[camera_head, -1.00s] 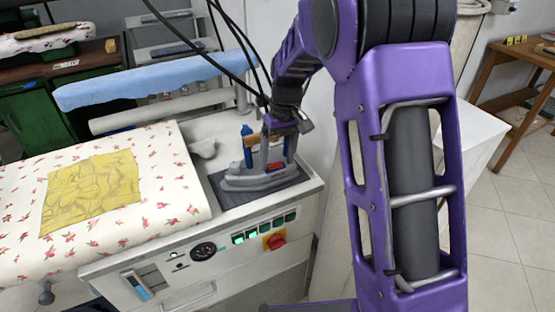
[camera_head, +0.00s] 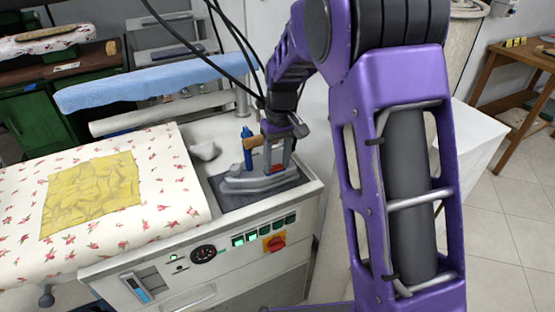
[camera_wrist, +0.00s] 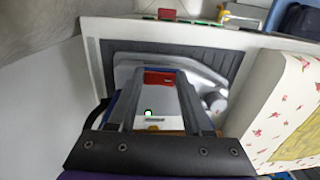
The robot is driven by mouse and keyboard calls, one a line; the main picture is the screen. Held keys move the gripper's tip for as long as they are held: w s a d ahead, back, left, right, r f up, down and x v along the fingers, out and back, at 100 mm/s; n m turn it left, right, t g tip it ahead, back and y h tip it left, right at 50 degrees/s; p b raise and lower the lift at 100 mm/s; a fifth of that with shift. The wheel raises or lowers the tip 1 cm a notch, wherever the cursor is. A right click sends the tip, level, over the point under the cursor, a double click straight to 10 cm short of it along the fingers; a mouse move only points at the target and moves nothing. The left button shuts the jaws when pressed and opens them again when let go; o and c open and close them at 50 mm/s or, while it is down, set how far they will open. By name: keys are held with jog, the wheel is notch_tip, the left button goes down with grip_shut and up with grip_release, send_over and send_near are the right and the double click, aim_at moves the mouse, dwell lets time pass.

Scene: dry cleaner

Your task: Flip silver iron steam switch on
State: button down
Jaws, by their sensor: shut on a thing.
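The silver iron (camera_head: 245,186) rests flat on a dark pad at the right end of the ironing station. Its wooden handle (camera_head: 256,142) and blue part (camera_head: 247,152) stand above the body. The red switch (camera_wrist: 158,78) shows on the iron between my fingertips in the wrist view. My gripper (camera_wrist: 160,72) points down over the iron, its two grey fingers on either side of the red switch, shut on it. In the head view, my gripper (camera_head: 278,165) is at the iron's right part. The fingers hide parts of the iron, and the exact contact is hard to see.
The flowered ironing board (camera_head: 170,180) with a yellow cloth (camera_head: 92,192) lies left of the iron. A red knob (camera_head: 274,242) and green-lit buttons (camera_head: 252,236) are on the station's front. Black cables (camera_head: 200,58) hang down close to my arm.

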aim_at(276, 169)
jog(key=shift+a+h, duration=0.1)
jog(key=shift+h, duration=0.3)
jog(key=shift+t, duration=0.3)
jog(key=shift+c, duration=1.6)
grip_release()
notch_tip(276, 169, up, 18)
jog(key=p, duration=0.3)
jog(key=shift+f, duration=0.25)
